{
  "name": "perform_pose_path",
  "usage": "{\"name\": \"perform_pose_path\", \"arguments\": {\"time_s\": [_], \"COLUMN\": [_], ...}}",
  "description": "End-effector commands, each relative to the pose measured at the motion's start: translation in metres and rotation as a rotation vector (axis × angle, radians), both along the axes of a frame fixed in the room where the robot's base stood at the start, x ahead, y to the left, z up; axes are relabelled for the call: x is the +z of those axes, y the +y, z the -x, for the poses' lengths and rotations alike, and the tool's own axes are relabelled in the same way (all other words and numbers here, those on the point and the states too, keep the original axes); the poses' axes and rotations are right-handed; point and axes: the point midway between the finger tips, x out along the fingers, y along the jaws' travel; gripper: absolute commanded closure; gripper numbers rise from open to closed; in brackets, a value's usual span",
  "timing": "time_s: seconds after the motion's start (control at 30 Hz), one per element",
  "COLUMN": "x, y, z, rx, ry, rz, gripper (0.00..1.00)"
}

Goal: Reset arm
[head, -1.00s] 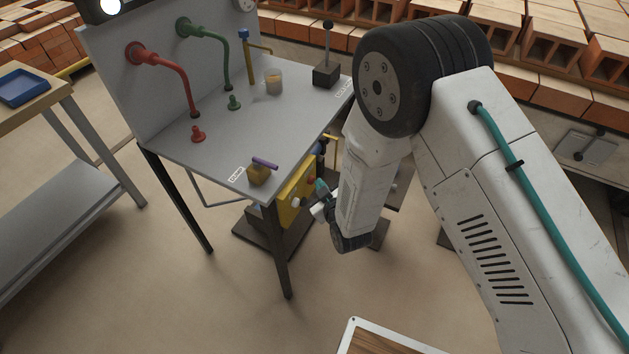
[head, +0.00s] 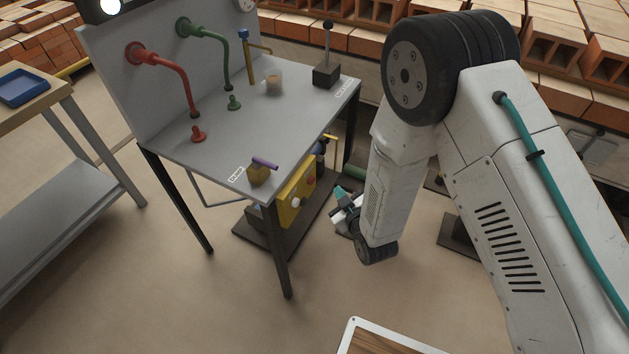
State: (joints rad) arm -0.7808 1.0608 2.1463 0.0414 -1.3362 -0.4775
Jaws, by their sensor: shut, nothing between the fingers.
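My arm (head: 393,190) hangs down at the right of the head view, its elbow high and its forearm pointing to the floor. My gripper (head: 340,190) shows small at the lower end of the forearm, with teal and grey parts pointing up and left. It is shut and holds nothing. It is to the right of the yellow box (head: 297,195) under the grey table (head: 262,135), with a gap between them. Part of the gripper is hidden behind the wrist.
A bench with a blue tray (head: 22,87) is at left. Bricks line the back.

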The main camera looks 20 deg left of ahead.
Motion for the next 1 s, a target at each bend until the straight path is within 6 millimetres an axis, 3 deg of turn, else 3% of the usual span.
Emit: {"name": "perform_pose_path", "arguments": {"time_s": [0.43, 0.57, 0.67, 0.73, 0.87, 1.0], "x": [-0.003, -0.028, -0.061, -0.071, -0.057, -0.013], "y": [0.000, -0.008, -0.026, -0.038, -0.066, -0.106], "z": [0.001, 0.009, 0.029, 0.042, 0.053, 0.058], "rx": [-0.003, -0.016, -0.037, -0.057, -0.127, -0.235], "ry": [0.019, 0.137, 0.304, 0.421, 0.616, 0.810], "rz": [0.000, 0.067, 0.174, 0.246, 0.355, 0.444], "gripper": [1.00, 1.00, 1.00, 1.00, 1.00, 1.00]}}
